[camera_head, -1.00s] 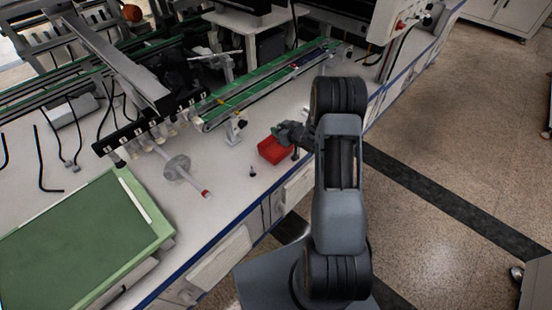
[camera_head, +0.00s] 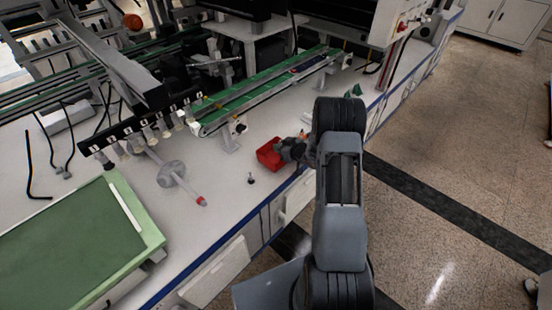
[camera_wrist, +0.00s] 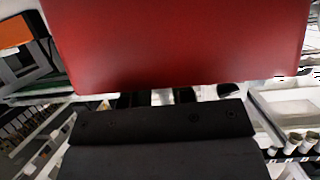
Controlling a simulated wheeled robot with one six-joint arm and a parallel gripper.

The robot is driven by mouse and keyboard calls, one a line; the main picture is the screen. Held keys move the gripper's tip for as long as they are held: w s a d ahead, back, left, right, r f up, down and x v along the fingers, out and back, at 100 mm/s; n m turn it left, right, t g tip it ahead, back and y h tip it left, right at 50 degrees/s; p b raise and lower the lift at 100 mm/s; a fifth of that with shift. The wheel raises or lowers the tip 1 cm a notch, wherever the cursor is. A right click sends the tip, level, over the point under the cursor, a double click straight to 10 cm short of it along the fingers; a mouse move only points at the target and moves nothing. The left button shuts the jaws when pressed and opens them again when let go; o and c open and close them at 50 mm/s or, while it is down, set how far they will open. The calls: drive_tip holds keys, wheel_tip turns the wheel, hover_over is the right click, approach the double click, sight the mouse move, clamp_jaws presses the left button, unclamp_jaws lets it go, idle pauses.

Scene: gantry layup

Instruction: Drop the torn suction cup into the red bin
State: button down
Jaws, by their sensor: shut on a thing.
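In the wrist view a smooth red surface, apparently the bin (camera_wrist: 175,45), fills the upper middle, close beyond the dark gripper body. A small dark cup-like part (camera_head: 250,179) stands on the bench left of the bin; I cannot tell whether it is torn.
A green-belted conveyor (camera_head: 265,88) runs behind the bin. A row of pale suction cups (camera_head: 150,132) hangs from the gantry at left. A grey disc tool with a red tip (camera_head: 172,174) and a green panel (camera_head: 70,245) are on the bench.

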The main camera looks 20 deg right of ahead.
drive_tip(key=c, duration=0.9)
unclamp_jaws()
drive_tip(key=shift+p+v, duration=0.95)
drive_tip(key=shift+v, duration=5.95)
drive_tip(key=shift+d, duration=0.1)
